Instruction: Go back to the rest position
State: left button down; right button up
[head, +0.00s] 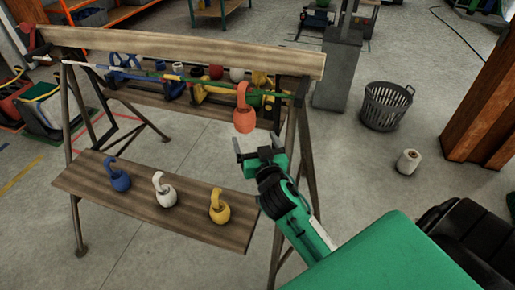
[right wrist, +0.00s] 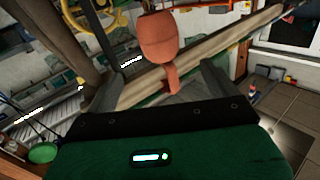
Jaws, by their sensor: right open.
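My right gripper (head: 257,146) is open in the head view, below and slightly right of an orange float (head: 243,119). The float has a hook-shaped top and hangs at the rope (head: 190,78) strung along the wooden rack. In the right wrist view the spread fingers of my right gripper (right wrist: 161,72) are empty, and the orange float (right wrist: 158,38) shows beyond them. Whether a finger touches it I cannot tell. A blue float (head: 120,182), a white float (head: 166,195) and a yellow float (head: 218,213) sit on the lower plank (head: 150,212). My left gripper is not in view.
The rack's right legs (head: 307,150) stand close to my right gripper. A shelf behind the rope holds several coloured floats and rings. A dark basket (head: 387,106) and a white roll (head: 408,161) stand on the floor at right, with open floor between them and the rack.

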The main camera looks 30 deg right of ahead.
jog(key=s+a+f+n+g+y, duration=0.25)
jog(key=s+f+g, duration=0.55)
jog(key=s, duration=0.5)
jog(key=s+a+f+n+g+y, duration=0.2)
jog(key=s+a+f+n+g, duration=0.3)
jog(key=s+f, duration=0.7)
notch_tip(320, 180, down, 25)
jog(key=s+d+m+g+p, duration=0.1)
jog(key=s+m+g+p, duration=0.1)
jog(key=p, duration=0.1)
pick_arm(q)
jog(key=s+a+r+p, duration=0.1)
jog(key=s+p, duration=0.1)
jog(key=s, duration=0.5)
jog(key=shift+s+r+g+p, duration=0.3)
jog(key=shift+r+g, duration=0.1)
pick_arm(e)
jog(key=s+d+f, duration=0.1)
jog(key=s+f, duration=0.7)
jog(key=s, duration=0.1)
jog(key=s+d+f+g, duration=0.1)
jog(key=s+d+f, duration=0.1)
jog(key=s+f, duration=0.7)
jog(key=shift+s+d+f+n, duration=0.25)
jog(key=shift+s+d+n, duration=0.1)
jog(key=shift+s, duration=0.45)
